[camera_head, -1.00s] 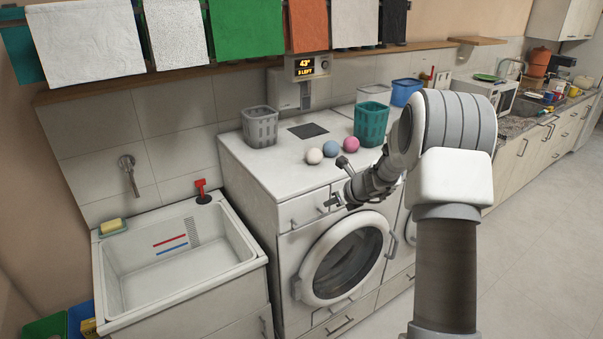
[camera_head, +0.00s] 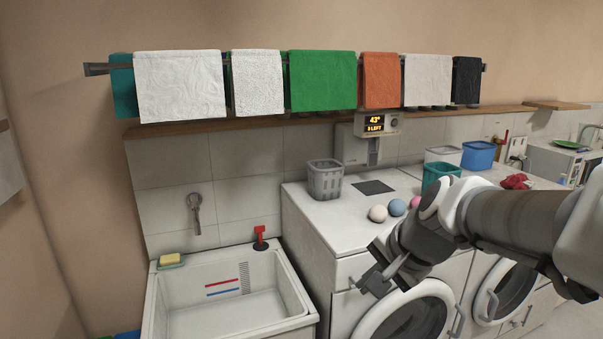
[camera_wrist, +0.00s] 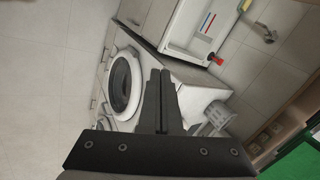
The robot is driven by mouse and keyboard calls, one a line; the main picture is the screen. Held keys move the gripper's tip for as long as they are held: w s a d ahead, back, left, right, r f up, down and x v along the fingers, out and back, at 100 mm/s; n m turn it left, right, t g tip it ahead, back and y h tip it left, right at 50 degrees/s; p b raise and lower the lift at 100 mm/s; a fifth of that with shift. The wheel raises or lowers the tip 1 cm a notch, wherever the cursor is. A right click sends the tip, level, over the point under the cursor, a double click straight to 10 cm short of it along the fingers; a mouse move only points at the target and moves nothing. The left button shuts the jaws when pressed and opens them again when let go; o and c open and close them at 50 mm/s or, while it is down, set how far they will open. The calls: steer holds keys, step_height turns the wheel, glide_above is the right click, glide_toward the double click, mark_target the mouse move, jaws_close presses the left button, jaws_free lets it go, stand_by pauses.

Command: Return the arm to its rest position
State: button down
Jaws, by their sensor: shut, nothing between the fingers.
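My gripper (camera_head: 374,281) is in front of the washing machine's top edge in the head view, at the end of my arm, which comes in from the right. In the wrist view its two dark fingers (camera_wrist: 161,85) lie together, with nothing between them. The washing machine (camera_head: 345,235) stands behind and below the gripper. Its round door also shows in the wrist view (camera_wrist: 122,82), left of the fingers.
On the worktop stand a grey basket (camera_head: 325,180), a teal basket (camera_head: 440,175), a blue bin (camera_head: 478,155) and several balls, such as a white one (camera_head: 377,213). A sink (camera_head: 225,325) is at left. Towels hang on a rail above, including a green one (camera_head: 322,80).

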steer(key=s+d+f+n+h+b, duration=0.1)
steer(key=s+d+f+n+h, duration=0.1)
steer(key=s+n, duration=0.7)
steer(key=s+d+h, duration=0.1)
steer(key=s, duration=0.5)
steer(key=shift+s+f+n+b, duration=0.15)
steer(key=shift+s+n+b, duration=0.05)
steer(key=shift+n+b, duration=0.2)
stand_by(0.7)
